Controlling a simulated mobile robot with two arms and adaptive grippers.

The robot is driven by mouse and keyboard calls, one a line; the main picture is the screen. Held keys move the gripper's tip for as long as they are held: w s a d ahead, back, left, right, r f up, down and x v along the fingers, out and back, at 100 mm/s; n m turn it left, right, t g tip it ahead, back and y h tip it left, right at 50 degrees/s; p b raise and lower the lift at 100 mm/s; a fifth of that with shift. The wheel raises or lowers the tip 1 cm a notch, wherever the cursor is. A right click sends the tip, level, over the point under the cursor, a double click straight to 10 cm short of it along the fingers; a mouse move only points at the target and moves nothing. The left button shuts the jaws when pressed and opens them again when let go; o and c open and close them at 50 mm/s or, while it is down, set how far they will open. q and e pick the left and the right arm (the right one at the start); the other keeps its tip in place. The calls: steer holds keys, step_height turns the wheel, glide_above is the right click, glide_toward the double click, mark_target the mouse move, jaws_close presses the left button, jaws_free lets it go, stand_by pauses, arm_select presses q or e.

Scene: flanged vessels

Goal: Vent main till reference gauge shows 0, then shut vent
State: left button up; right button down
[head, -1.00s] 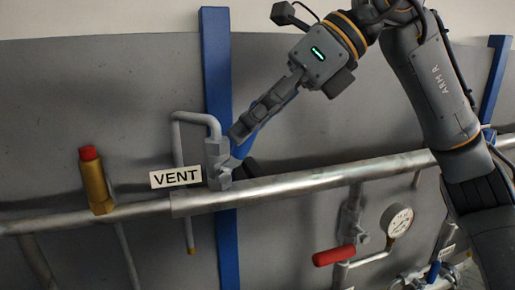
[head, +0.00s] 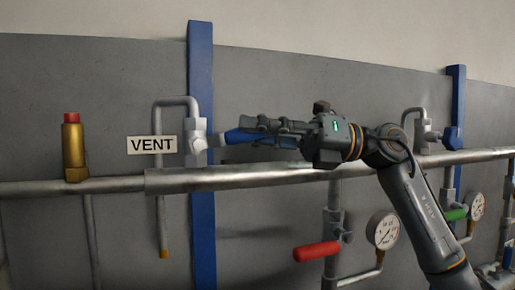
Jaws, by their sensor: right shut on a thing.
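The vent valve (head: 197,135) is a grey body on the main pipe, beside a white VENT label (head: 152,145). Its blue lever (head: 240,137) points right, nearly parallel to the pipe. My right gripper (head: 252,123) is shut on the lever, coming from the right; its fingers hide part of it. A bent grey vent tube (head: 161,205) runs from the valve down past the pipe to a yellowish tip. A round white gauge (head: 383,230) hangs below the pipe; a second gauge (head: 477,206) is farther right. Neither reading is legible, and no reference label shows. My left gripper is out of view.
The main pipe (head: 110,185) runs across the view. A brass fitting with a red cap (head: 73,147) stands on it at left. A red-handled valve (head: 317,252) sits below, near the nearer gauge. Blue posts (head: 203,240) stand against the grey panel.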

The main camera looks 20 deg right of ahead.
steer(key=shift+f+y+b, duration=0.6)
steer(key=shift+f+b, duration=0.2)
steer(key=shift+b, duration=0.1)
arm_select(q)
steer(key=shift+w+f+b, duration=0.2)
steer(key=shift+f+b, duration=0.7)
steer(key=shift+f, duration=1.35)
arm_select(e)
steer(key=shift+d+f+m+y, duration=0.1)
steer(key=shift+f+m+y, duration=0.15)
steer(key=shift+y, duration=0.35)
steer(key=c, duration=1.2)
jaws_free()
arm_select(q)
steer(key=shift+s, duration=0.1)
arm_select(e)
steer(key=v, duration=1.2)
